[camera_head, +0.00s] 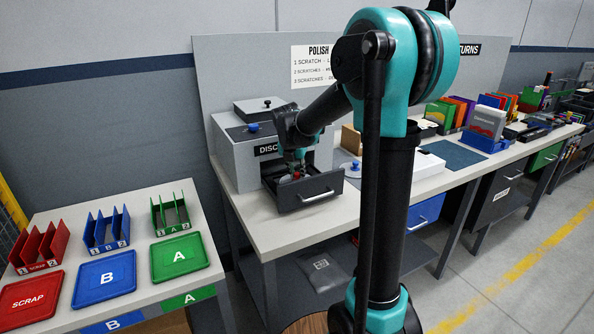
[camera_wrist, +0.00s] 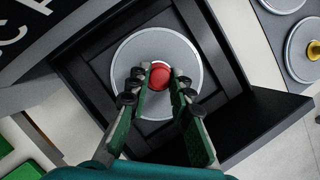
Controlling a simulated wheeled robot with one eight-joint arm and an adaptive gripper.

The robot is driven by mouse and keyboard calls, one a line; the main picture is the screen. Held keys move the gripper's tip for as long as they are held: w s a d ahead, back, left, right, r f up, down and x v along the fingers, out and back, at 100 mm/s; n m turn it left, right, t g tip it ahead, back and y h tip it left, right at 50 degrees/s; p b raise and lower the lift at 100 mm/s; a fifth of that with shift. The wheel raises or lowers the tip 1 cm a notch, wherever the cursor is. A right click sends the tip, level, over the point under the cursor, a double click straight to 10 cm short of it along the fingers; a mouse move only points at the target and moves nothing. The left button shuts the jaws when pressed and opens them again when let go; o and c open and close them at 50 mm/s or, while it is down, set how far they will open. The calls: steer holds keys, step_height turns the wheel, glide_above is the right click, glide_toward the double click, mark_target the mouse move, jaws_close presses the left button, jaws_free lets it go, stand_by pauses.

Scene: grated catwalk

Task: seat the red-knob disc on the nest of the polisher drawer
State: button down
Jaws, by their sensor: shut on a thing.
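The red-knob disc (camera_wrist: 132,52) is a grey round disc with a red knob (camera_wrist: 160,76), inside the open polisher drawer (camera_wrist: 249,118) in the wrist view. My gripper (camera_wrist: 159,80) is shut on the red knob from above. The disc lies level within the drawer walls; whether it rests on the nest or hangs just above cannot be told, as the disc covers the nest. In the head view the drawer (camera_head: 318,194) is pulled out of the grey polisher (camera_head: 228,150), and my gripper (camera_head: 297,172) reaches down into it.
A blue-knob disc (camera_head: 351,169) lies on the bench right of the drawer. A yellow-knob disc (camera_wrist: 305,50) shows at the right edge of the wrist view. Red, blue and green trays (camera_head: 180,257) stand on the left table. The bench front beside the drawer is clear.

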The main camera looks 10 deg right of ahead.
steer(key=shift+f, duration=0.1)
stand_by(0.3)
steer(key=c, duration=0.9)
jaws_free()
steer(key=shift+r, duration=4)
